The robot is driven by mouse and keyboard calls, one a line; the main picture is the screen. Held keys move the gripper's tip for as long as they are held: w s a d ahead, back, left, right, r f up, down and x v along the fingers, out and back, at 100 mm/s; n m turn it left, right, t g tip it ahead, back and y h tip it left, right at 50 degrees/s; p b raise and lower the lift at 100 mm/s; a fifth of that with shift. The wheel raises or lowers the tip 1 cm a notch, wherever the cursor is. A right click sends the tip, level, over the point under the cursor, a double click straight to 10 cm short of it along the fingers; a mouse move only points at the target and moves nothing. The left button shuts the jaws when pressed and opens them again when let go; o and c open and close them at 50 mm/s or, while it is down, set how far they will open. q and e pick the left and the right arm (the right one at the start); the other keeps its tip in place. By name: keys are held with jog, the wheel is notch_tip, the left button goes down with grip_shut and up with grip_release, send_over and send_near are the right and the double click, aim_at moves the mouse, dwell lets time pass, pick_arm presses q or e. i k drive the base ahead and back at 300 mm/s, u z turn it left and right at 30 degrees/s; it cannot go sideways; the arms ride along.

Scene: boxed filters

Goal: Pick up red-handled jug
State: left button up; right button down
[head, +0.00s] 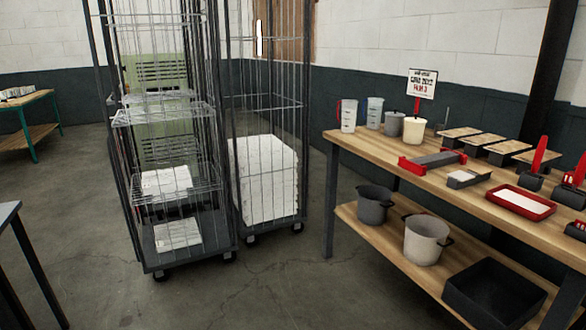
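The red-handled jug (348,116) stands upright at the far left end of the wooden workbench (395,153). It is a clear, pale jug, and its red handle is on its left side. A similar clear jug (374,112) stands just to its right, with no red handle that I can make out. Neither of my grippers is in the head view, so I cannot see their state.
Grey and cream pots (414,130), a sign (422,84) and several trays share the benchtop. Buckets (427,239) and a black bin (493,292) sit on its lower shelf. Wire cage trolleys (180,130) stand left of the bench. The floor (270,285) before it is clear.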

aim_at(349, 106)
jog(key=i, duration=3.8)
jog(key=z, duration=2.1)
